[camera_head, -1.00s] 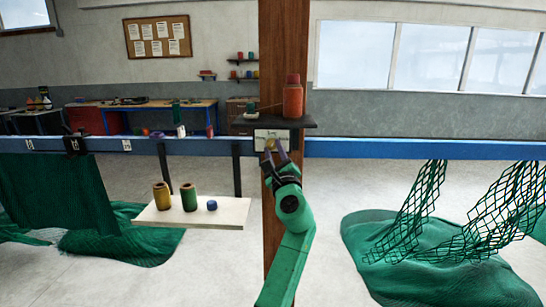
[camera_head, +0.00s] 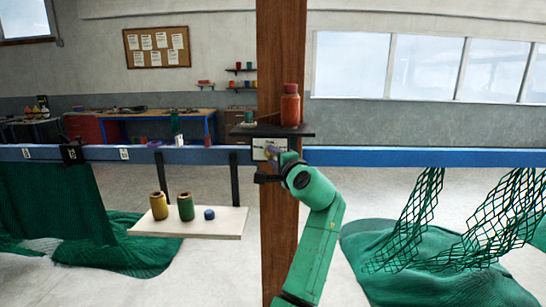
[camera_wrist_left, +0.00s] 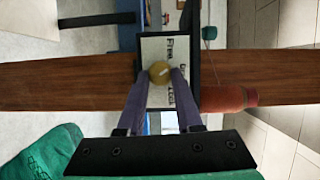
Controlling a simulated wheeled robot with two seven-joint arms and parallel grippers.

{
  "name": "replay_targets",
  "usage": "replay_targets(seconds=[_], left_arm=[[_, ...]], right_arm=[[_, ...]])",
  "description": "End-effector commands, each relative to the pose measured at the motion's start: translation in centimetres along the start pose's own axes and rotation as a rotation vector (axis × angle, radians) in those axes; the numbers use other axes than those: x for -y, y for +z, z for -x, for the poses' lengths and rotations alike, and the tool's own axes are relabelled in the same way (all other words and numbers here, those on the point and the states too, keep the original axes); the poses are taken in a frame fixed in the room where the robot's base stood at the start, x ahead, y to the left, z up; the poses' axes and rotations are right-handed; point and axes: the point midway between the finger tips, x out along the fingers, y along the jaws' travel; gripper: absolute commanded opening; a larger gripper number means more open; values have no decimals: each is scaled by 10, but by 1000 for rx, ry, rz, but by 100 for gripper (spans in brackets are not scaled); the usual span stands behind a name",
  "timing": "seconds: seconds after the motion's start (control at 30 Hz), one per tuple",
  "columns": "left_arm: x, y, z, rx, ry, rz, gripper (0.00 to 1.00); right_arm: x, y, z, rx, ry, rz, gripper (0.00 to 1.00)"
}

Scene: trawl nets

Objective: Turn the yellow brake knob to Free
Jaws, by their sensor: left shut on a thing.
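The yellow brake knob (camera_wrist_left: 158,71) is a small round knob on a white label plate (camera_wrist_left: 155,47) fixed to the wooden post. In the wrist view the plate lies sideways, with small dark lettering that seems to read Free near the top and Lock lower down. A pale mark shows on the knob's face; I cannot tell which word it points to. My left gripper (camera_wrist_left: 161,77) is shut on the knob, a dark finger on each side. In the head view the left gripper (camera_head: 274,155) reaches the plate (camera_head: 259,147) and mostly hides the knob. My right gripper is out of view.
Above the plate, a dark shelf (camera_head: 245,130) holds an orange-red bottle (camera_head: 290,107) and a green spool (camera_head: 249,117). A blue rail (camera_head: 400,157) runs either side of the post (camera_head: 281,60). Left, a pale board (camera_head: 225,225) holds spools. Green nets (camera_head: 430,255) lie right.

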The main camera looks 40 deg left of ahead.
Motion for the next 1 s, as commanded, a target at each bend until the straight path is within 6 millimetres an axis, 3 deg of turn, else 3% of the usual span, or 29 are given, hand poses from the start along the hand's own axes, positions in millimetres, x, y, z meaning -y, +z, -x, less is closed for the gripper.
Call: replay_targets(seconds=[0.5, 1.0], left_arm=[[4, 1, 0, 1, 156, 365, 0], [3, 1, -1, 2, 193, 455, 0]], right_arm=[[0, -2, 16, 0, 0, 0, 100], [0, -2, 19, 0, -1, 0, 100]])
